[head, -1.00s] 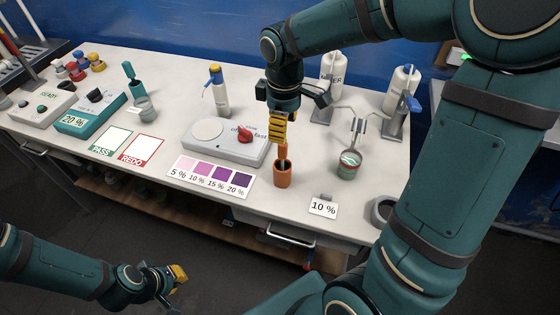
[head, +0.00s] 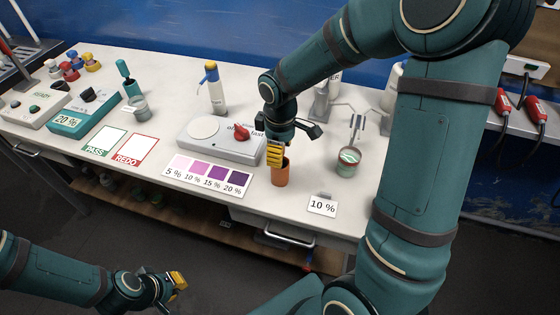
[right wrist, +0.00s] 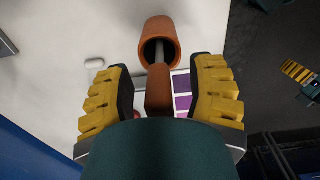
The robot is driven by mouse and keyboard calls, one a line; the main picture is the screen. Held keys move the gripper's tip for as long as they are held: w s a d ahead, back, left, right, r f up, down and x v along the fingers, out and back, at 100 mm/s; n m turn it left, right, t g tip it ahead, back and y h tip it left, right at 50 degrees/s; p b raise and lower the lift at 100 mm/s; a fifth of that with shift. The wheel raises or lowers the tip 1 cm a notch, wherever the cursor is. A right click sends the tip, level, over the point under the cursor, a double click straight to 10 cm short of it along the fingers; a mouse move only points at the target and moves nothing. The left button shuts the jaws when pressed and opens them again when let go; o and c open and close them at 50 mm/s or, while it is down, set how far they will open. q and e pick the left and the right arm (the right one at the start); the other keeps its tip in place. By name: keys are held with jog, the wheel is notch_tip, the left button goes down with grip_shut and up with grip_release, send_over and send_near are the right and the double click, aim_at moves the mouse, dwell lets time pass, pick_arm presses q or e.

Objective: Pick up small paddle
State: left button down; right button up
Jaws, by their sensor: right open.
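The small paddle (right wrist: 158,88) has an orange handle and a thin grey shaft that runs into an orange cup (right wrist: 158,40). The cup stands upright on the table in the head view (head: 281,174). My right gripper (head: 276,163) is just above the cup, and in the head view it hides the handle. In the right wrist view my right gripper (right wrist: 163,95) is open, with a yellow finger on each side of the handle and gaps between. My left gripper (head: 179,282) hangs low in front of the table, away from the paddle; its jaw opening is unclear.
A stirrer base (head: 222,141) with a red knob is left of the cup. A clamped beaker (head: 348,163) stands close on the right. A 10 % card (head: 322,206) and a purple colour chart (head: 207,176) lie near the front edge. My right arm covers the table's right end.

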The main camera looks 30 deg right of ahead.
grip_shut()
jog(key=shift+r, duration=0.1)
